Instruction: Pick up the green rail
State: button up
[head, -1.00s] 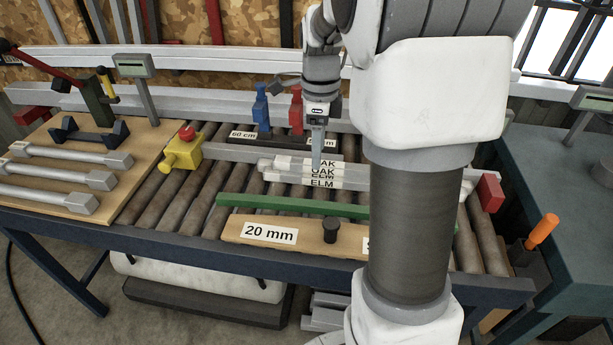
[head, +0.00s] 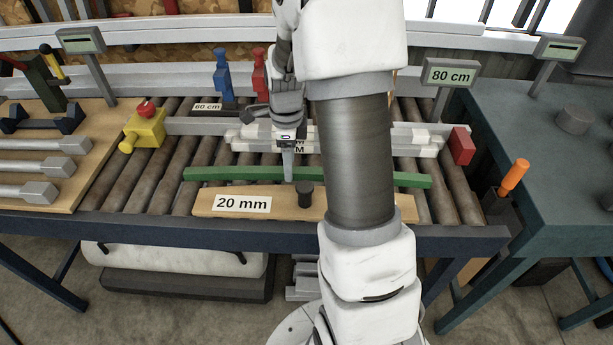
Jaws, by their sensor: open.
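The green rail (head: 240,173) is a long thin bar lying across the rollers, behind the wooden board marked 20 mm. My arm hides part of its right half; its right end shows beyond the arm. My gripper (head: 288,176) points down at the middle of the rail, its fingertips overlapping the rail in the head view. Its jaws are open. I cannot tell whether the fingers straddle the rail or touch it.
The 20 mm board (head: 275,203) with a black knob (head: 304,194) lies in front. White labelled bars (head: 255,144) lie behind. A yellow block with a red button (head: 146,128) stands left, a red block (head: 461,146) right. Blue and red clamps (head: 222,75) stand at the back.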

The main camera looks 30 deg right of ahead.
jog(key=shift+f, duration=0.95)
jog(key=shift+c, duration=0.2)
grip_shut()
